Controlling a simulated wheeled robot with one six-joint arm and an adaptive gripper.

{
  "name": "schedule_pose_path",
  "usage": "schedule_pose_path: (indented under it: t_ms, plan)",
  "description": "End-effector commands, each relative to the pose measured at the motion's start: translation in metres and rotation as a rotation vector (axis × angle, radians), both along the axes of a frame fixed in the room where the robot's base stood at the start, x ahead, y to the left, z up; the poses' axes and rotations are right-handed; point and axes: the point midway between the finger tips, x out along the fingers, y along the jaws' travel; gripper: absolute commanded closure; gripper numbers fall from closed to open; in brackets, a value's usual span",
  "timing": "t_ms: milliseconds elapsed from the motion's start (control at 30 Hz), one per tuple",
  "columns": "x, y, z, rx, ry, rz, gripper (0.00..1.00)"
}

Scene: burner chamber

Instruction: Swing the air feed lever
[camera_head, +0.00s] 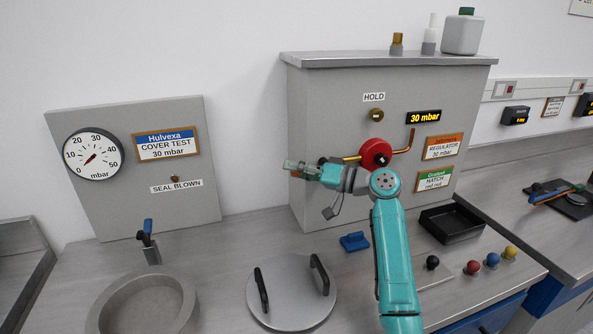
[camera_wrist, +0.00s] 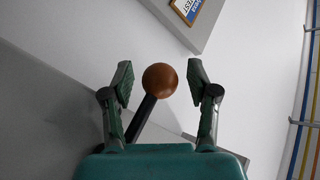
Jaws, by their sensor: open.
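A lever with a brown ball knob (camera_wrist: 160,80) on a black rod (camera_wrist: 141,116) shows in the wrist view; I take it to be the air feed lever. The ball is between my gripper's fingers (camera_wrist: 160,86), with gaps on both sides. My gripper is open, one finger on each side of the knob. In the head view my gripper (camera_head: 303,168) reaches left in front of the big grey cabinet (camera_head: 330,110). A small brown patch shows by its fingertips there; the rest of the lever is hidden. The lever's base is not clear in either view.
A red wheel (camera_head: 375,153) on a copper pipe is behind my arm. A gauge panel (camera_head: 200,130) stands at the left. A round lid (camera_head: 290,305), a grey round vessel (camera_head: 183,296), a blue block (camera_head: 354,242) and a black tray (camera_head: 452,233) are on the bench.

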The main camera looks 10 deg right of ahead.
Motion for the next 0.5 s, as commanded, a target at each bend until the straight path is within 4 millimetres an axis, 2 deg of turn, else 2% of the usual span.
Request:
schedule_pose_path:
  t_ms: [167,200,433,500]
  plan:
    - [0.0002,0.0000,-0.0001,0.000,0.000,0.000,0.41]
    - [0.0001,-0.0001,-0.0001,0.000,0.000,0.000,0.43]
    - [0.0001,-0.0003,0.0000,0.001,0.000,-0.001,1.00]
    - [0.0001,-0.0003,0.0001,0.001,0.000,-0.001,1.00]
